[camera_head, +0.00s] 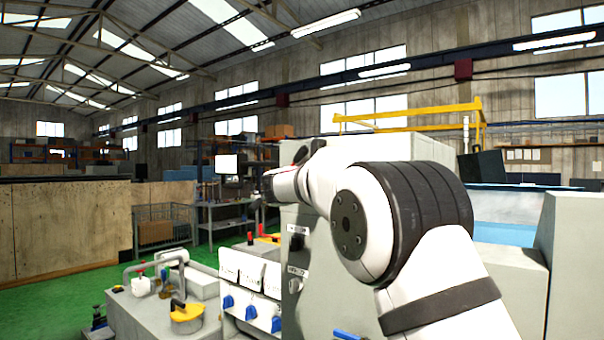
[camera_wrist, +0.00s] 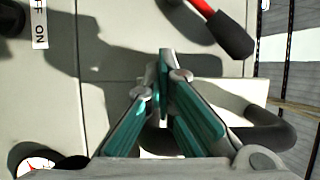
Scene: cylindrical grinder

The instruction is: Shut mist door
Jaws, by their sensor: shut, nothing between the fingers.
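My gripper (camera_wrist: 165,62) is shut and empty in the wrist view, its teal fingers pressed together in front of a grey machine panel (camera_wrist: 100,90). A pale plate (camera_wrist: 215,92) shows just right of the fingers, with a dark curved handle (camera_wrist: 270,137) beside it. I cannot tell for sure whether this plate is the mist door, how far it stands open, or whether the fingers touch it. In the head view my white arm reaches to the grey machine (camera_head: 297,270) and hides part of its front; the fingers cannot be made out there.
A red lever with a black grip (camera_wrist: 225,30) is close above right of my fingers. An ON/OFF label (camera_wrist: 40,25) is at upper left and a round gauge (camera_wrist: 36,166) at lower left. In the head view, a unit with blue knobs (camera_head: 250,312) and a pump tank (camera_head: 160,310) stand left.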

